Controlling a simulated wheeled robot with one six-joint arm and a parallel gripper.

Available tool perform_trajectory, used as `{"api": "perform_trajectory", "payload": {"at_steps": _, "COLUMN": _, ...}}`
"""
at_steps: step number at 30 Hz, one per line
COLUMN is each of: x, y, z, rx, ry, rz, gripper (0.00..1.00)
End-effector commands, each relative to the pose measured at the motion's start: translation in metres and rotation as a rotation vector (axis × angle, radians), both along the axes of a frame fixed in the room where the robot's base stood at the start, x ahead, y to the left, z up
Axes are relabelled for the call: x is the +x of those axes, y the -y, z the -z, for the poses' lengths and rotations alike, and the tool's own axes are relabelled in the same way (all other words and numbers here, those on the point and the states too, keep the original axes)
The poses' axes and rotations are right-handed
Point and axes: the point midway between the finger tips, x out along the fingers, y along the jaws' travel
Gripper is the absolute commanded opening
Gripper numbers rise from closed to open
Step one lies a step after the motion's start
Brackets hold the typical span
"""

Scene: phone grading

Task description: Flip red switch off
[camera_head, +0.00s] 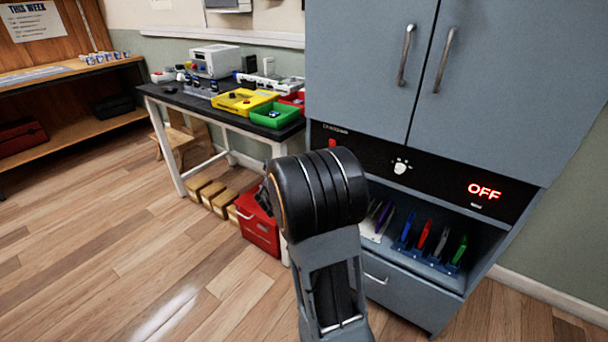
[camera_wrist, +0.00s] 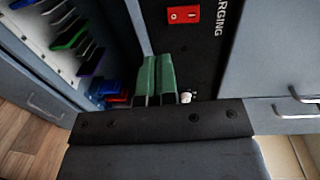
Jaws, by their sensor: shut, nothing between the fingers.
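The red switch (camera_head: 332,143) is on the black control panel of the grey cabinet, partly behind my arm in the head view. In the wrist view the red switch (camera_wrist: 184,14) shows near the top edge, with a circle and a line mark on its face. My gripper (camera_wrist: 157,58) has two green fingers, shut together and empty, in front of the black panel (camera_wrist: 205,60). Its tips are below and left of the switch in that view, apart from it in the picture. In the head view my arm hides the gripper. The panel's display (camera_head: 484,191) reads OFF in red.
A white knob (camera_head: 401,168) is on the panel between switch and display. Below, an open bay holds several coloured phones (camera_head: 423,236). Cabinet doors with handles (camera_head: 406,55) are above. A workbench with a yellow tray (camera_head: 240,101) and a green tray (camera_head: 275,116) stands left.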

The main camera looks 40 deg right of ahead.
Motion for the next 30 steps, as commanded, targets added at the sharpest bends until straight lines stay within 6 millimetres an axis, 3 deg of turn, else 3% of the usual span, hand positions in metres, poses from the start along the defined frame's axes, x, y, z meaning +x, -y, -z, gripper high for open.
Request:
{"api": "perform_trajectory", "payload": {"at_steps": 3, "x": -0.005, "y": -0.018, "z": 0.001, "rx": 0.000, "ry": -0.001, "rz": -0.003, "gripper": 0.00}}
{"api": "perform_trajectory", "payload": {"at_steps": 10, "x": -0.010, "y": -0.038, "z": 0.005, "rx": 0.001, "ry": 0.000, "rz": -0.002, "gripper": 0.00}}
{"api": "perform_trajectory", "payload": {"at_steps": 30, "x": -0.012, "y": -0.042, "z": 0.006, "rx": 0.000, "ry": 0.000, "rz": -0.001, "gripper": 0.00}}
